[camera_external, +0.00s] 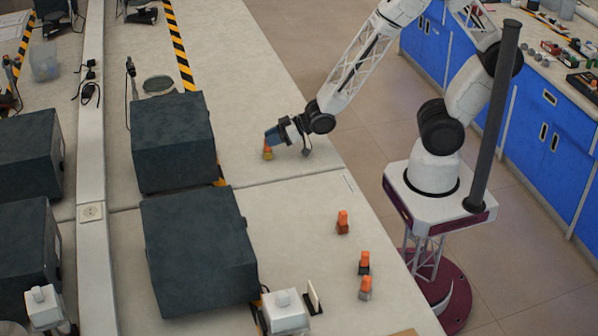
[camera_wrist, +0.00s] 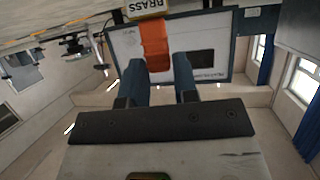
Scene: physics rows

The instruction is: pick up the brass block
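The brass block (camera_external: 268,155) is a small yellowish block with an orange handle on top, on the light bench left of my arm. In the wrist view its pale face with the label BRASS (camera_wrist: 146,5) shows at the top edge, partly cut off. Its orange handle (camera_wrist: 156,42) reaches down between the tips of my gripper's two blue fingers (camera_wrist: 160,68). In the external view my gripper (camera_external: 272,138) is at the handle.
Three other orange-handled blocks stand nearer the front: a reddish one (camera_external: 342,226), a dark one (camera_external: 364,268) and a grey one (camera_external: 365,294). A small grey object (camera_external: 306,152) is right of my gripper. Large dark boxes (camera_external: 174,145) (camera_external: 198,252) stand on the left. Bench between is clear.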

